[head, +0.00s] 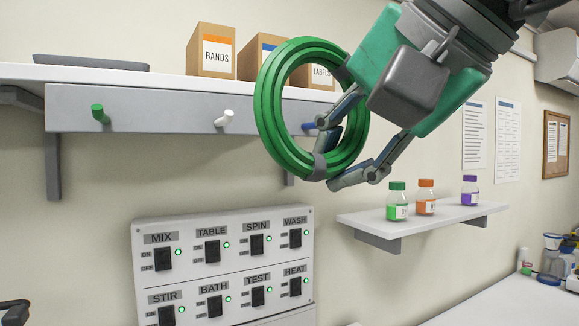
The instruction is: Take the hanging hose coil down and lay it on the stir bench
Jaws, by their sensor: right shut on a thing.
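The green hose coil (268,108), a ring with grey bands, is in the upper middle of the head view. My right gripper (331,163) reaches in from the upper right and is shut on the coil's lower right side. The coil is held up in front of the grey peg rail (160,108) and does not rest on any peg. A blue peg (309,126) shows through its opening. I see no bench marked as the stir bench.
A shelf (170,76) above the rail holds several boxes. A switch panel (222,262) is below. A small shelf (420,220) with three capped bottles is at right. A white worktop (510,302) lies at lower right. A dark, unclear object (14,313) is at lower left.

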